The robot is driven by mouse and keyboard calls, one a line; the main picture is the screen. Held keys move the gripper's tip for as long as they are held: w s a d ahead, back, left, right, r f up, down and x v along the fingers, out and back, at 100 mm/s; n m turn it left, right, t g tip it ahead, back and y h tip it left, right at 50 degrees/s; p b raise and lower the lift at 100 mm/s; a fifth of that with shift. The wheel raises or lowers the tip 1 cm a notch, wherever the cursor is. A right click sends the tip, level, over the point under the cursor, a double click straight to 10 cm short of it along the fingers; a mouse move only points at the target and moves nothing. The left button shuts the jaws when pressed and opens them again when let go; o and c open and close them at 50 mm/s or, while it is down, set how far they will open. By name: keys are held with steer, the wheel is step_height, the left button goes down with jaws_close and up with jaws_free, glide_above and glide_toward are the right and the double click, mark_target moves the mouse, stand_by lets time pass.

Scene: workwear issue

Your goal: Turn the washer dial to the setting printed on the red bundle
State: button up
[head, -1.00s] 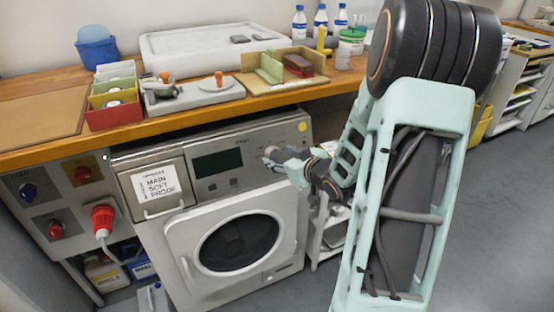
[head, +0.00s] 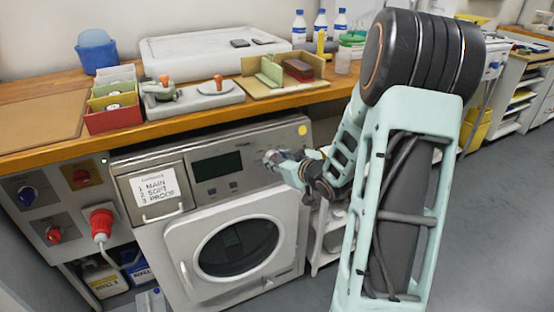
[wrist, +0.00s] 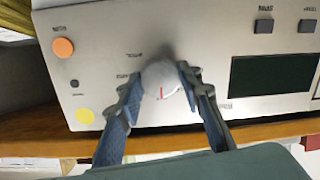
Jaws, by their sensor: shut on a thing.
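The washer (head: 210,150) stands under the wooden counter, its panel facing me. Its dial is hidden by my gripper in the head view. In the wrist view the pale round dial (wrist: 161,88) carries a red line that points nearly straight down the picture. My gripper (head: 270,157) is at the panel's right part. In the wrist view my gripper (wrist: 157,75) has one finger on each side of the dial, shut on it. A dark red bundle (head: 298,68) lies in a wooden tray on the counter. Any print on it is too small to read.
A white card (head: 155,187) on the washer drawer lists 1 MAIN, 2 SOFT, 3 PROOF. In the wrist view an orange button (wrist: 63,47) and a yellow sticker (wrist: 85,116) sit left of the dial. The counter edge (head: 130,139) runs above the panel.

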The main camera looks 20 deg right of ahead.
steer(key=m+p, duration=0.3)
steer(key=p, duration=0.1)
steer(key=shift+r, duration=0.15)
steer(key=m+p, duration=0.4)
steer(key=m, duration=0.1)
steer(key=shift+d+f+y, duration=0.1)
steer(key=shift+f+y, duration=0.1)
steer(key=shift+y, duration=0.1)
steer(key=shift+m, duration=0.3)
steer(key=o, duration=1.2)
steer(key=shift+c, duration=0.2)
steer(key=v, duration=1.2)
steer(key=shift+f, duration=0.3)
